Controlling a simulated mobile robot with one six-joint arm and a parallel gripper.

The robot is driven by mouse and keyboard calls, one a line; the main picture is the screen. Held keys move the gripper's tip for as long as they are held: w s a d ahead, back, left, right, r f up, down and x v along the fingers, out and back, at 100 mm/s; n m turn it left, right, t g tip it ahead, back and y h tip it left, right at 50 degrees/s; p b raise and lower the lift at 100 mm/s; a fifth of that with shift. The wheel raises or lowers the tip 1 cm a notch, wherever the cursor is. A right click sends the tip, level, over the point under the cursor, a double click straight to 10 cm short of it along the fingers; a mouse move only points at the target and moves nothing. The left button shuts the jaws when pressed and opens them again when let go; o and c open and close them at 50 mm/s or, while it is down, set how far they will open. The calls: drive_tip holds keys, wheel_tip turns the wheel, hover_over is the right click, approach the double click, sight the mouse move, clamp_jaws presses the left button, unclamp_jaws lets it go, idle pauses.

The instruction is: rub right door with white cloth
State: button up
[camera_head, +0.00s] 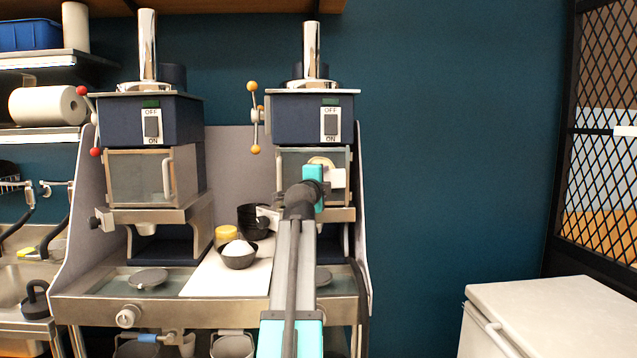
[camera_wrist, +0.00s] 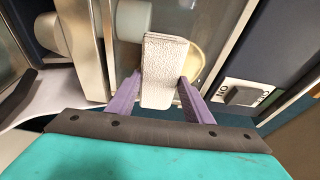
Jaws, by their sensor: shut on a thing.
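My gripper shows in the wrist view (camera_wrist: 159,92) with its two purple fingers on either side of the white cloth (camera_wrist: 164,60), a pale folded, textured piece. The cloth sticks out past the fingertips in front of the right door (camera_wrist: 208,22). In the head view my arm reaches up to the right machine, and its end covers part of the right door (camera_head: 294,160), a glass panel under the blue switch housing. The door looks closed. A pale beige round patch (camera_wrist: 197,62) shows behind the cloth; I cannot tell whether the cloth touches the glass.
A left machine with a similar glass door (camera_head: 136,178) stands beside the right one. A white board (camera_head: 207,280) between them holds a dark bowl of white contents (camera_head: 239,256) and a yellow-lidded jar (camera_head: 226,235). A white chest (camera_head: 560,305) stands at right.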

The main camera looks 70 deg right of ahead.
sight(337, 174)
drive_tip(key=shift+s+d, duration=0.15)
drive_tip(key=shift+s, duration=0.1)
drive_tip(key=shift+s, duration=0.15)
drive_tip(key=shift+s+d, duration=0.3)
drive_tip(key=shift+s, duration=0.5)
drive_tip(key=shift+s+d, duration=0.3)
drive_tip(key=shift+s, duration=0.45)
drive_tip(key=shift+r, duration=0.9)
drive_tip(key=shift+w, duration=0.1)
drive_tip(key=shift+w+a+f+b, duration=0.1)
drive_tip(key=shift+w+a+b, duration=0.2)
drive_tip(key=shift+w+b, duration=0.55)
drive_tip(key=shift+w+a+b, duration=0.3)
drive_tip(key=shift+w+b, duration=0.3)
drive_tip(key=shift+w, duration=0.15)
